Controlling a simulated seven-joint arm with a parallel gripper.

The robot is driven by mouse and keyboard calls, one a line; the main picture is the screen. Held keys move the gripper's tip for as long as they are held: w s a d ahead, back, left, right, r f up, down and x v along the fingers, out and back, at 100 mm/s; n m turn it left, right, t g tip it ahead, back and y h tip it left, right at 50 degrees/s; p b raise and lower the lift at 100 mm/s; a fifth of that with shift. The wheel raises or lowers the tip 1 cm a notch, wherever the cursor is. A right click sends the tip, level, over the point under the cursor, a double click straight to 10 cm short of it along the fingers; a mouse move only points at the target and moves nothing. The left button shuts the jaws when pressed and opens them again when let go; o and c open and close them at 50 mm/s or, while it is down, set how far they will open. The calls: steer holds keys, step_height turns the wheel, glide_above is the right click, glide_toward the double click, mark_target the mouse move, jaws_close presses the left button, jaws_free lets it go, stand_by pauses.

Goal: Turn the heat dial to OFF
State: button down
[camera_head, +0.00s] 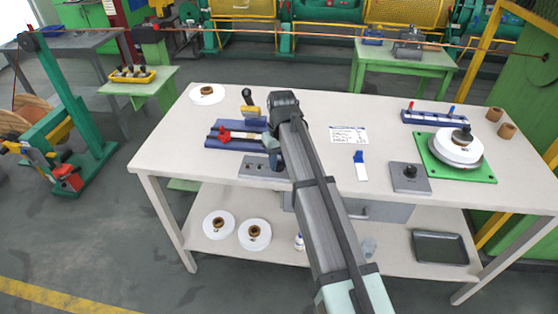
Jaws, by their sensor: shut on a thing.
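A low grey box (254,168) sits at the front left part of the white workbench, just in front of a blue fixture. My gripper (273,158) points down over the right part of this box, with its fingers close to the box's top. It is shut on a small dark part there, which looks like the heat dial; my wrist and fingers hide most of it. The dial's pointer and the OFF mark cannot be made out. A second grey box (410,178) with a black knob (410,171) stands at the right, apart from my gripper.
The blue fixture (214,142) with red clamps (224,135) lies behind the box. A white card (348,135), a blue-topped white tool (360,165) and a green plate (436,168) bearing a white spool are to the right. The bench's front left (190,160) is clear.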

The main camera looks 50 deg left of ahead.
mark_target(281, 163)
stand_by(0.4)
steer(key=c, duration=0.8)
jaws_free()
steer(key=r, duration=1.3)
steer(key=shift+w+r, duration=0.25)
steer(key=shift+r, duration=0.15)
